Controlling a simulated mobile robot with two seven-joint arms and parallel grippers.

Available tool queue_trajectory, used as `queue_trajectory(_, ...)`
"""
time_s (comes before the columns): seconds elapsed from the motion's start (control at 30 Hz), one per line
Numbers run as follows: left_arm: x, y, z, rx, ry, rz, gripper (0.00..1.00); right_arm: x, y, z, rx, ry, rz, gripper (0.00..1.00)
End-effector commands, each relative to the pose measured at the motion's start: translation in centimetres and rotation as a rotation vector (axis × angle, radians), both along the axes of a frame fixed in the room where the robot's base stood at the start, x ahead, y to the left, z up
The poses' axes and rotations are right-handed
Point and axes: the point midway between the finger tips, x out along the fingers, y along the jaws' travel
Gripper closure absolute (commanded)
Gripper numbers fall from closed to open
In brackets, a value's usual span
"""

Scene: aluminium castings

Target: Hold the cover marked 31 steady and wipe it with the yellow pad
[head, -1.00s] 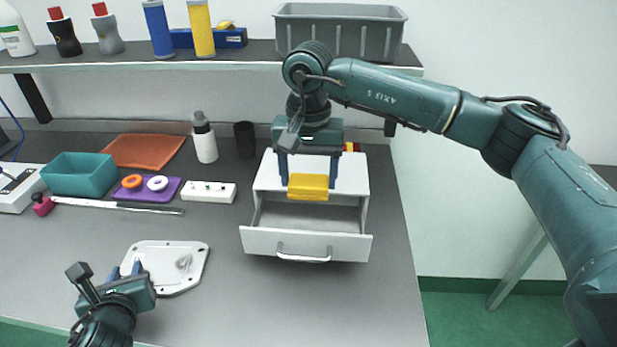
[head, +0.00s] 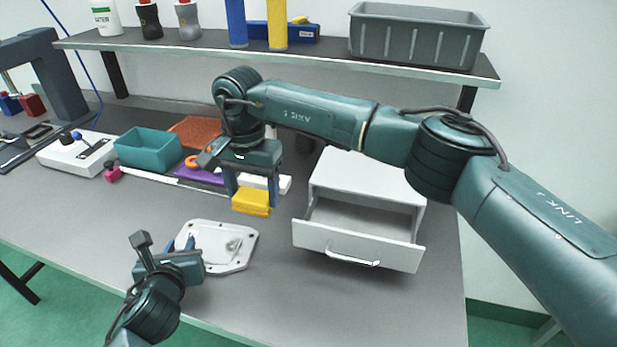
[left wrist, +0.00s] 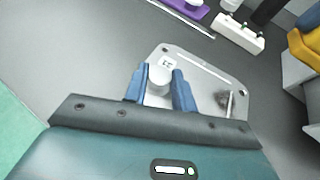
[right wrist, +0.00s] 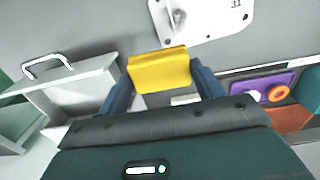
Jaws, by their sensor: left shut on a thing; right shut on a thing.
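The cover marked 31 (head: 240,231) is a pale metal plate with rounded corners, lying on the grey bench. Its mark shows in the left wrist view, where the cover (left wrist: 203,80) also has a grey smudge (left wrist: 224,98). My left gripper (head: 184,243) is shut on the cover at its near left part, its blue fingers around a pale raised piece. My right gripper (head: 251,196) is shut on the yellow pad (head: 251,203). The pad hangs above the bench, behind and right of the cover, apart from it. The pad (right wrist: 160,72) also shows in the right wrist view.
A white drawer unit (head: 357,240) with its drawer pulled open stands to the right. A teal bin (head: 148,150), a purple tray (head: 200,176) and a white block (head: 284,184) lie behind. A shelf with a grey crate (head: 415,42) runs above. The bench's front left is clear.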

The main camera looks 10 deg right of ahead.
Motion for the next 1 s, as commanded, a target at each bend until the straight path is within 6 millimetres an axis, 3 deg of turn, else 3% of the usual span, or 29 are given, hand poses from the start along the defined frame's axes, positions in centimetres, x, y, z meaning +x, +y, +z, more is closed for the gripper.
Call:
queue_trajectory(0.1, 0.0, 0.1, 0.0, 0.002, 0.001, 0.001, 1.00, -0.3, 2.8, -0.3, -0.006, -0.009, -0.001, 0.52)
queue_trajectory(0.27, 0.0, 0.1, -0.1, 0.002, 0.001, 0.001, 1.00, -0.5, 4.2, -0.6, -0.008, -0.015, -0.004, 0.52)
queue_trajectory(0.47, 0.0, 0.1, -0.1, 0.002, 0.001, 0.001, 1.00, -0.6, 4.4, -1.6, -0.009, -0.014, -0.004, 0.52)
queue_trajectory(1.0, 0.0, 0.0, -0.1, 0.001, 0.001, 0.001, 1.00, -0.6, 4.3, -6.3, -0.008, -0.013, -0.004, 0.52)
